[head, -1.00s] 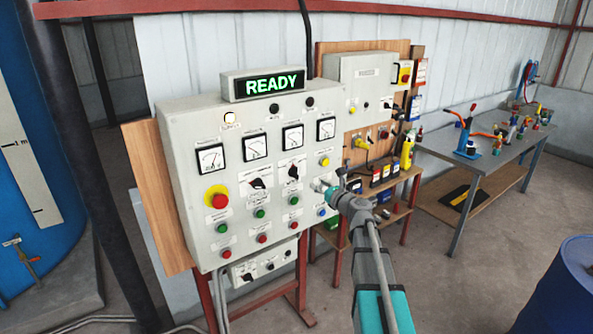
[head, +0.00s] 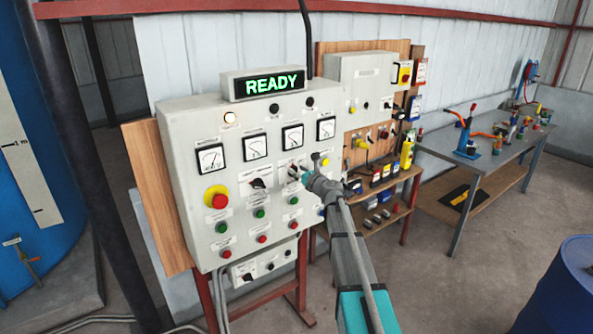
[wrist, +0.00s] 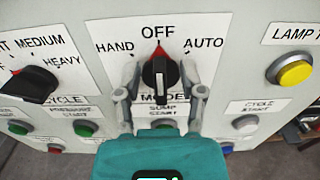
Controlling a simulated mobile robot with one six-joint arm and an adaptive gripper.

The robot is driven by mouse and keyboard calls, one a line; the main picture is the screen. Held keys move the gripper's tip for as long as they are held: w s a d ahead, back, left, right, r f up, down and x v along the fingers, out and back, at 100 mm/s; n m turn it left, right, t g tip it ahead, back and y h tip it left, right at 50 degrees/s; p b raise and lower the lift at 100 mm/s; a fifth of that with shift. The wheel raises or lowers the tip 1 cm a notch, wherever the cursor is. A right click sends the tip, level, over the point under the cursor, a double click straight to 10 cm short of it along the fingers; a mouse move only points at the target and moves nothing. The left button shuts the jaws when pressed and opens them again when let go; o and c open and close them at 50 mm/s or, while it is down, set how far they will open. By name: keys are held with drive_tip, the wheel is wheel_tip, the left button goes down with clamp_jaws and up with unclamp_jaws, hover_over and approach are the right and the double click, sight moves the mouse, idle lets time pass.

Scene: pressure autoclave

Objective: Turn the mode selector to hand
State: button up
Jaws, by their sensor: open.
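The mode selector (wrist: 160,75) is a black rotary knob with a red pointer mark, seen in the wrist view on a plate reading HAND, OFF and AUTO. Its pointer is upright at OFF. My gripper (wrist: 160,88) is open, with one finger on each side of the knob; I cannot tell whether either finger touches it. In the head view my gripper (head: 298,174) is at the panel and mostly covers the selector.
A load selector (wrist: 28,84) marked MEDIUM and HEAVY is left of the mode plate, and a yellow lamp-test button (wrist: 295,69) is right. Green and red buttons sit below. A lit READY sign (head: 264,84) tops the grey panel (head: 180,130).

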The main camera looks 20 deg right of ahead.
drive_tip(key=shift+w+a, duration=0.2)
drive_tip(key=shift+w, duration=0.35)
drive_tip(key=shift+s, duration=0.15)
clamp_jaws()
